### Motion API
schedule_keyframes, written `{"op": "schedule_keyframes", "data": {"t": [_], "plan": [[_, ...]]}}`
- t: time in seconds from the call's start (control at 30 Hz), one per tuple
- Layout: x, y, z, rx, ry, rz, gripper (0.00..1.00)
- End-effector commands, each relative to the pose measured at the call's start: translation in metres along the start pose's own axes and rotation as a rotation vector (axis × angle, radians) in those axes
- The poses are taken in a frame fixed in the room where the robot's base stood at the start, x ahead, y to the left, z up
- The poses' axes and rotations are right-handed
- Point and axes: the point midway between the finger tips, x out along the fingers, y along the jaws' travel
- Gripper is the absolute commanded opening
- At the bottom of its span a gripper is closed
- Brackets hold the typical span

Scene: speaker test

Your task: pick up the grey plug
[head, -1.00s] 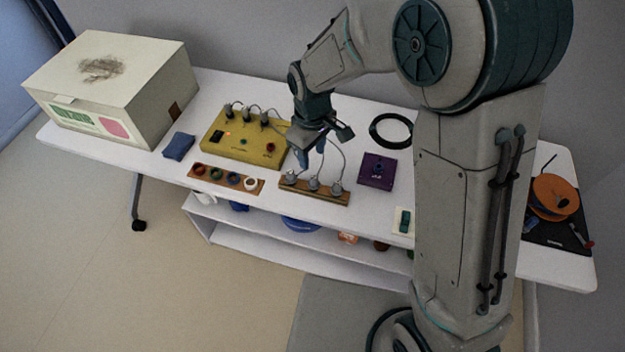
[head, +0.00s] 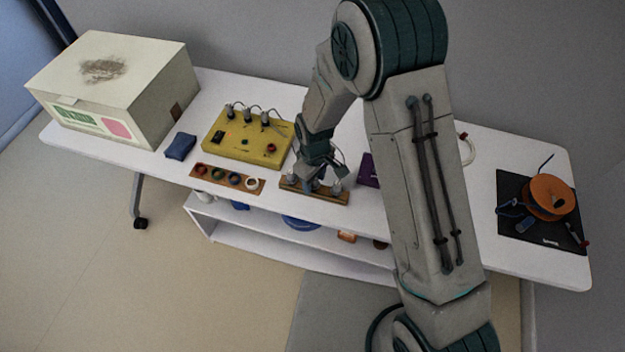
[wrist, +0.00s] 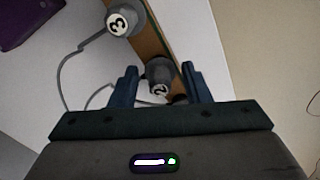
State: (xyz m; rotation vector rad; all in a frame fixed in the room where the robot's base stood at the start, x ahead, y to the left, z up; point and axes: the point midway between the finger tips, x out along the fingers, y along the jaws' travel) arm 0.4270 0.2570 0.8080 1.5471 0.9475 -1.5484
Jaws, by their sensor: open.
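Grey plugs stand in a row on a narrow wooden rack (head: 335,201) at the table's front edge. In the wrist view, the grey plug marked 2 (wrist: 159,73) sits between my gripper's two blue fingers, with a gap visible on the left. Another grey plug marked 3 (wrist: 122,20) is farther up the rack, with a grey cable. My gripper (wrist: 160,78) is open. In the head view, my gripper (head: 314,172) is low over the middle of the rack and partly hides the middle plug. Whether the fingers touch plug 2 is unclear.
A yellow box (head: 222,150) with plugs and cables stands behind left. A strip with coloured rings (head: 210,180) lies left of the rack. A purple block (head: 368,172) is right, partly hidden by my arm. An orange reel (head: 550,197) rests on a black mat far right.

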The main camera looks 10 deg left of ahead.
Motion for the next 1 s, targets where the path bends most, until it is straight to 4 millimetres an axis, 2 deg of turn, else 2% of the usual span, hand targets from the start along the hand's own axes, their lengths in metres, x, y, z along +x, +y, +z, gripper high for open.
{"op": "schedule_keyframes", "data": {"t": [0.27, 0.3, 0.4, 0.43, 0.77, 1.0], "plan": [[0.004, 0.000, 0.000, 0.000, 0.000, 0.000, 0.43], [0.004, 0.000, 0.000, 0.000, 0.000, 0.000, 0.38], [0.003, 0.000, 0.000, 0.000, 0.000, 0.000, 0.10], [0.003, 0.000, 0.000, 0.000, 0.000, 0.000, 0.05], [0.002, 0.000, 0.000, 0.000, 0.001, 0.001, 0.05], [-0.012, 0.001, -0.001, 0.000, 0.003, 0.002, 0.05]]}}
